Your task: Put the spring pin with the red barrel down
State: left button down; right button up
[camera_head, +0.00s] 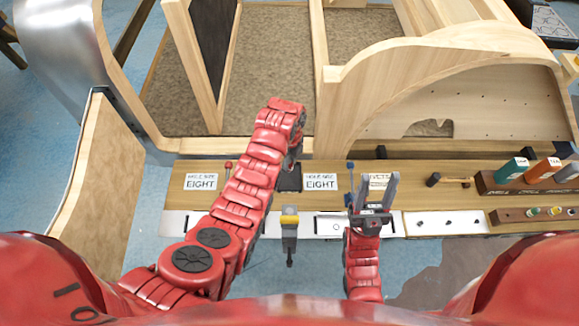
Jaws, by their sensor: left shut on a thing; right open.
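My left arm reaches up and across from the lower left, and its gripper (292,160) points down over the wooden bench strip (212,208), left of the second EIGHT card (321,183). It is shut on the spring pin with the red barrel. The arm and hand hide the pin, so its tilt and any contact with the bench cannot be made out. My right gripper (377,189) is open and empty, its two grey fingers pointing away over the bench front near a partly covered card.
A red-topped post (228,170) and a blue-topped post (350,170) stand on the bench. Racks with coloured pieces (534,177) stand at the right. A wooden body frame (440,70) rises behind.

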aim_at(290, 162)
pick_arm(q)
jog(key=shift+f+p, duration=0.7)
jog(key=shift+f, duration=1.35)
jog(key=shift+f, duration=0.1)
jog(key=shift+f, duration=0.15)
jog(key=c, duration=0.7)
grip_release()
